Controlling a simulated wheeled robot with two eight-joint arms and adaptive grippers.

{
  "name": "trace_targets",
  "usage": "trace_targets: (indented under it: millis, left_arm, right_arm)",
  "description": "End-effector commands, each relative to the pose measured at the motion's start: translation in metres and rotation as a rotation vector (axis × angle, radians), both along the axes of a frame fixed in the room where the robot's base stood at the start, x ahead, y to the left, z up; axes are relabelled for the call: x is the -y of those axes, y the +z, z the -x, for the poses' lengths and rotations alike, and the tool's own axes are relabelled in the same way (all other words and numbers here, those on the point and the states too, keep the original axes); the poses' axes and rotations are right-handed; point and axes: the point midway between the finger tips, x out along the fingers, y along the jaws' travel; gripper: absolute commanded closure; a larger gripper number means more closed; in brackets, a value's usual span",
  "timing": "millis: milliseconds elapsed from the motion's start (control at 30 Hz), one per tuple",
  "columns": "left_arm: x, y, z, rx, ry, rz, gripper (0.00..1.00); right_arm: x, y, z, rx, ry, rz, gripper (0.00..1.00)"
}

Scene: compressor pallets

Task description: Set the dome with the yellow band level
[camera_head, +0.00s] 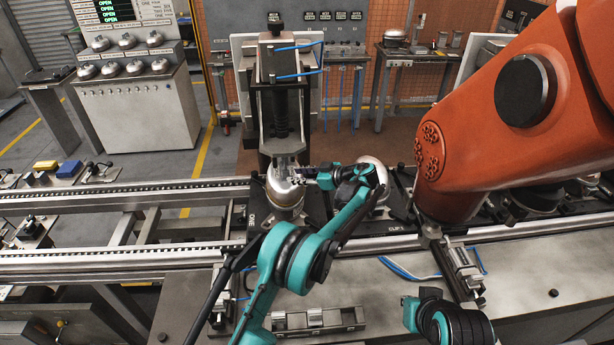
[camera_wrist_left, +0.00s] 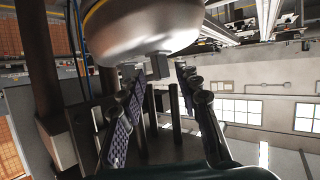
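A silvery dome (camera_head: 284,190) sits on a pallet on the conveyor, under a dark press column. In the left wrist view the dome (camera_wrist_left: 150,30) fills the top of the picture, with a yellow band along its upper left edge and a small dark block below it. How level it sits I cannot tell. My left gripper (camera_head: 304,174) is at the dome's right side in the head view. In the wrist view its two fingers (camera_wrist_left: 162,118) stand apart with the block near the gap, and no grip shows. My right gripper is not in view; part of my right arm shows at the lower right.
A second dome (camera_head: 372,172) stands just right, partly behind my left wrist. A large orange robot arm (camera_head: 520,110) hangs over the right side. The press head (camera_head: 284,55) rises behind the near dome. Conveyor rails (camera_head: 110,195) run left; a small metal tray (camera_head: 318,319) lies in front.

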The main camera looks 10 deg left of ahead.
Motion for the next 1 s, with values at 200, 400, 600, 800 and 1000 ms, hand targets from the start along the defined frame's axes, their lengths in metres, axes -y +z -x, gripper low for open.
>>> trace_targets:
  millis: [200,400,600,800,1000]
  left_arm:
    - [-0.023,-0.011,-0.01,-0.001,0.0,0.001,0.67]
    - [-0.03,-0.013,-0.013,-0.002,-0.001,0.0,0.67]
    - [-0.029,-0.013,-0.013,-0.002,-0.001,0.0,0.69]
    - [-0.029,-0.013,-0.013,-0.002,-0.001,0.0,1.0]
    - [-0.029,-0.012,-0.013,-0.001,-0.001,0.001,1.0]
  right_arm:
    - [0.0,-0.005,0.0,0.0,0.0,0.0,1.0]
    - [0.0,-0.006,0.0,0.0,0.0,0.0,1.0]
    - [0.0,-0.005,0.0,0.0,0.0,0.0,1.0]
    - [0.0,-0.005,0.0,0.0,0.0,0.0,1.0]
    - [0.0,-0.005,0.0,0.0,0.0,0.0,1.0]
